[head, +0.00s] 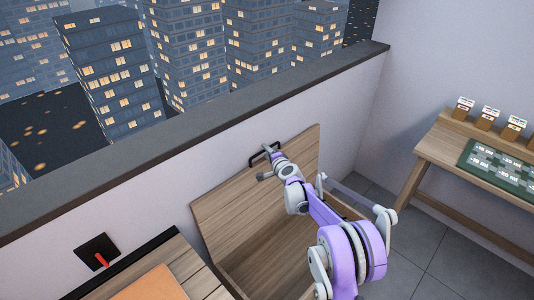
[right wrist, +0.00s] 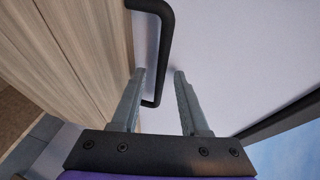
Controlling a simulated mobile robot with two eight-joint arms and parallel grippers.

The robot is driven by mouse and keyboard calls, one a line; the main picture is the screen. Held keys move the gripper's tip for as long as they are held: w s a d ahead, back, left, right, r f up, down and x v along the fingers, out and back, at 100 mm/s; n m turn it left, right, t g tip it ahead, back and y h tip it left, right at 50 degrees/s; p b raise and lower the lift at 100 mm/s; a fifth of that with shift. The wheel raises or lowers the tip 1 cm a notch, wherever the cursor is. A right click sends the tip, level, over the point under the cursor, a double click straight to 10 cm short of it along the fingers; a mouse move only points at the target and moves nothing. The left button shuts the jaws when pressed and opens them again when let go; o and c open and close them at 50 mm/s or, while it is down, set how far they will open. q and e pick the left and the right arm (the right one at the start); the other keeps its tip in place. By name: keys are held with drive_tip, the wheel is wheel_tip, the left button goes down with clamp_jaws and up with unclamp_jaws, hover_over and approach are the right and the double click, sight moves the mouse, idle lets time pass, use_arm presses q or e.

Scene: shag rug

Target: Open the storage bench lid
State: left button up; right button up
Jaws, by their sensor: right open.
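The wooden storage bench lid (head: 240,206) stands raised, close to upright, near the pale wall. The open bench box (head: 262,266) shows below it, partly hidden by my right arm. A black handle (head: 251,161) is at the lid's top edge; it also shows in the right wrist view (right wrist: 166,32). My right gripper (head: 268,163) is at the handle. In the right wrist view the gripper (right wrist: 160,72) is open, with the lower end of the handle between its fingers, not clamped. My left gripper is not in view.
A wooden surface with an orange pad (head: 154,285) lies at lower left, below a black wall plate with a red lever (head: 98,254). A wooden table (head: 440,146) with a green mat (head: 497,164) and several small boxes stands at right. Grey floor (head: 440,240) between is clear.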

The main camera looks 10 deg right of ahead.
clamp_jaws()
idle(1.4)
